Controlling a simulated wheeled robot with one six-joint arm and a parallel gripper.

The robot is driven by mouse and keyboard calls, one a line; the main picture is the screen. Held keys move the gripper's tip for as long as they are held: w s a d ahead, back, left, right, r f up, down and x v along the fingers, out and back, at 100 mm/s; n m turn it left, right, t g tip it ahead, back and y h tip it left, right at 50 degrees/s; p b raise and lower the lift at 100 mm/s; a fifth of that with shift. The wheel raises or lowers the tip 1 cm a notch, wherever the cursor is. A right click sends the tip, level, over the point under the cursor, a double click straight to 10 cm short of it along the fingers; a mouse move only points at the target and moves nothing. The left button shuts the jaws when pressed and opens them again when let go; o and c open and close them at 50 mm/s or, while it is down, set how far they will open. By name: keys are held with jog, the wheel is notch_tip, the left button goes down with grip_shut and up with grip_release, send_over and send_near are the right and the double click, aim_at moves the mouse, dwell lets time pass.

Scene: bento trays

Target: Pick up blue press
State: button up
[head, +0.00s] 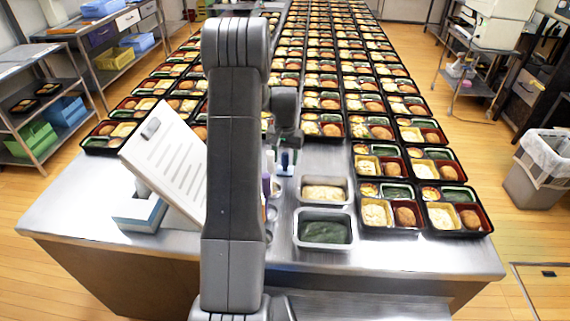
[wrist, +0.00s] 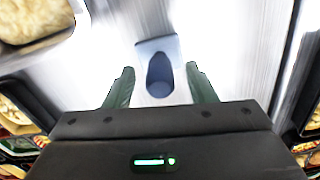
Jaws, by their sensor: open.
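The blue press (wrist: 160,48) shows in the wrist view as a pale blue piece with a darker blue oval part. It stands on the bare metal surface between and just beyond the fingertips. My gripper (wrist: 159,69) is open, with one green finger on each side of the press and a visible gap to both. In the head view the press (head: 286,160) is a small blue item right of my arm, beneath my gripper (head: 290,141). My arm and gripper cover part of the area around it.
Two metal trays, one with pale food (head: 324,180) and one with dark green food (head: 324,215), stand right of the press. A purple-topped item (head: 266,184) stands close left. Rows of filled bento trays (head: 404,216) cover the table's right and back. A tilted white sheet (head: 165,165) stands left.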

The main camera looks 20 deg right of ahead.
jog(key=shift+f, duration=0.65)
jog(key=c, duration=1.1)
